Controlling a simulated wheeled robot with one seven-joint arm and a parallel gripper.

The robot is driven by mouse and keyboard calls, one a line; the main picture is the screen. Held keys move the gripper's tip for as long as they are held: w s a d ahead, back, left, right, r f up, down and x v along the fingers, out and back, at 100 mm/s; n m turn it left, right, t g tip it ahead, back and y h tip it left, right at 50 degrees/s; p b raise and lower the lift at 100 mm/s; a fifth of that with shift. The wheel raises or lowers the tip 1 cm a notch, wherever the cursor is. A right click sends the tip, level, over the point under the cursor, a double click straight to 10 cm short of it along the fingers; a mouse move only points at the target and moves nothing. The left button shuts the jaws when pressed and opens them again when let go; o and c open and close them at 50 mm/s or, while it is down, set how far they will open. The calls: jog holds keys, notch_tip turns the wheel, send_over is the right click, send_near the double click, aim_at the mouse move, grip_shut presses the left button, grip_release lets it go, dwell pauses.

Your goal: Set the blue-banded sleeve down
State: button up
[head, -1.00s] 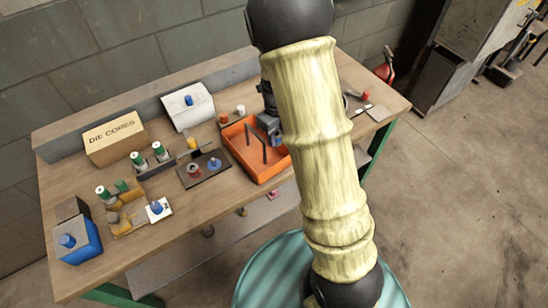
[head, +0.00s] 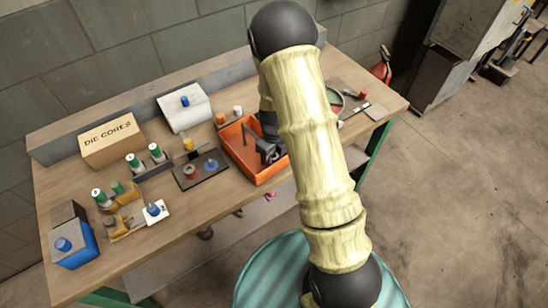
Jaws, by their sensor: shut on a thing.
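My gripper (head: 268,152) is low over the right part of the orange tray (head: 233,158), partly covered by my own arm. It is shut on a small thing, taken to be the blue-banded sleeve. The sleeve is mostly hidden by the fingers and its blue band cannot be made out. I cannot tell whether it touches the tray floor. A dark upright post (head: 247,132) stands in the tray, left of the gripper.
Left of the tray are a dark plate (head: 188,183) with red and blue pieces, a white block (head: 183,115) with a blue piece, and several green-topped cylinders. A cardboard box (head: 110,143) stands behind. A blue box (head: 78,250) is at the near-left corner.

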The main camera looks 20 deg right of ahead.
jog(key=shift+f, duration=0.5)
jog(key=shift+f, duration=0.1)
jog(key=o, duration=0.8)
jog(key=shift+c, duration=0.2)
notch_tip(320, 180, up, 12)
jog(key=shift+p, duration=0.35)
